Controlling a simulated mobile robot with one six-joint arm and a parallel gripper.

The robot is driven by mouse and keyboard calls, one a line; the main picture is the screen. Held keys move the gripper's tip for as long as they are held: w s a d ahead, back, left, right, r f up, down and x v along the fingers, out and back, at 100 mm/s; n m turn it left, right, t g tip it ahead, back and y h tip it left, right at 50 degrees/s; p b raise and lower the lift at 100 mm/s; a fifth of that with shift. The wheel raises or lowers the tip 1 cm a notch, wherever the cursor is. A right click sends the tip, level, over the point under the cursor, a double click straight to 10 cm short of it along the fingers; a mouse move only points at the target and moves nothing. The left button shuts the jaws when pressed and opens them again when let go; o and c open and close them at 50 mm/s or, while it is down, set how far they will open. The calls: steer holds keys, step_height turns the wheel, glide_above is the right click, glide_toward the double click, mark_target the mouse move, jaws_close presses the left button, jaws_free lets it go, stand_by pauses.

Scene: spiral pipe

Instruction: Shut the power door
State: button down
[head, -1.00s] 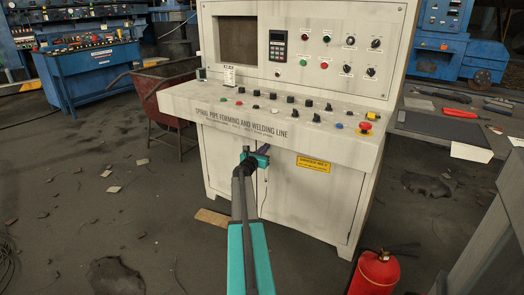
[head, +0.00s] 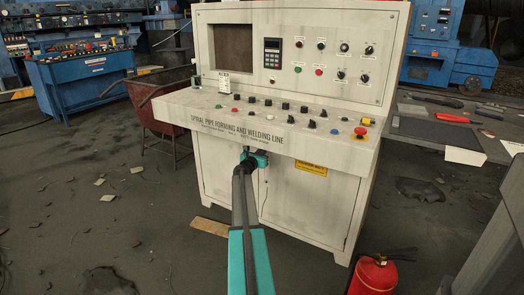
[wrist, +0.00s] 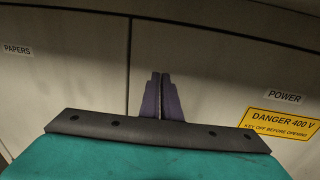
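The power door (head: 305,205) is the right-hand lower door of the pale control console. It carries a yellow danger sign, and in the wrist view the door (wrist: 220,80) has a POWER label. It looks flush or nearly flush with the papers door (wrist: 65,75) on its left; a dark seam runs between them, and I cannot tell if a small gap is left. My gripper (wrist: 160,80) has its two fingers together, nothing seen between them, in front of the power door just right of the seam. In the head view my gripper (head: 255,158) is below the panel ledge; contact is unclear.
The console ledge (head: 270,125) with buttons overhangs the doors. A red fire extinguisher (head: 373,275) stands at the front right. A wooden piece (head: 209,227) lies by the console's left foot. Open floor with scattered debris spreads to the left.

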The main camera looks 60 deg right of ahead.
steer(key=shift+s+d+r, duration=0.25)
steer(key=shift+d+r, duration=0.05)
steer(key=shift+d, duration=0.2)
steer(key=shift+s+d+r, duration=0.25)
steer(key=shift+d+r, duration=0.05)
steer(key=shift+d, duration=0.15)
steer(key=shift+a, duration=0.1)
steer(key=w+a+f, duration=0.1)
steer(key=a, duration=1.4)
steer(key=shift+w+a, duration=0.15)
steer(key=shift+a, duration=0.2)
